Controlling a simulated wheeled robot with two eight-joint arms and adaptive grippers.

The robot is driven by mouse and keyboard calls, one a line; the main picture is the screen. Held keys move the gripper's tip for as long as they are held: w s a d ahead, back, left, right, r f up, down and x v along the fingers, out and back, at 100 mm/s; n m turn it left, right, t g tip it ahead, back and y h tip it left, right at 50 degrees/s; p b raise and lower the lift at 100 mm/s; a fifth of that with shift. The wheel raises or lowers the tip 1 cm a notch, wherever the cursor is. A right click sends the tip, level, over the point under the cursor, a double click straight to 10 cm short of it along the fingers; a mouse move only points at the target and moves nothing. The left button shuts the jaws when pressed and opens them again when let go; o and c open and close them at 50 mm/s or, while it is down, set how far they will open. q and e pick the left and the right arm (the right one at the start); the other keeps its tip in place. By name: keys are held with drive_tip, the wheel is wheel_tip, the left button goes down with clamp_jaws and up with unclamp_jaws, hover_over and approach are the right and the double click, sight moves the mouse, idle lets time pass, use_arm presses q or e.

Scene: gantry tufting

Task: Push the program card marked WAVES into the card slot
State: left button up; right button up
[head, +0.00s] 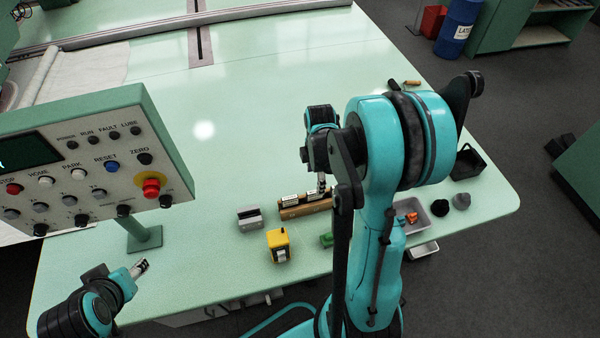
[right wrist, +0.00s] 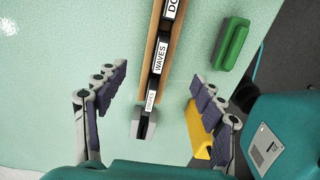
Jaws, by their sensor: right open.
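The card marked WAVES (right wrist: 160,56) stands in a wooden rack (right wrist: 171,60) in the right wrist view, between a card marked DO… (right wrist: 171,9) and another small-labelled card (right wrist: 151,100). The rack (head: 308,212) also shows in the head view, its cards too small to read. My right gripper (head: 321,186) is over the rack. In the wrist view its fingers (right wrist: 158,92) are spread on either side of the rack, with nothing between the pads. My left gripper (head: 140,267) is low at the left, away from the rack; its jaw state is unclear. I cannot identify the card slot for certain.
A grey block (head: 250,217) stands left of the rack, a yellow device (head: 279,245) in front, a green block (head: 326,240) at front right. A control panel (head: 90,165) stands at left. A grey tray (head: 434,222) is at right. The table's middle is clear.

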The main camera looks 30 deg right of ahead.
sight(315, 191)
drive_tip(key=shift+f+b, duration=0.5)
drive_tip(key=shift+f, duration=0.2)
wheel_tip(315, 191, down, 8)
drive_tip(key=b, duration=0.6)
drive_tip(key=shift+r, duration=0.25)
drive_tip(key=shift+b, duration=0.3)
clamp_jaws()
drive_tip(key=c, duration=1.5)
unclamp_jaws()
clamp_jaws()
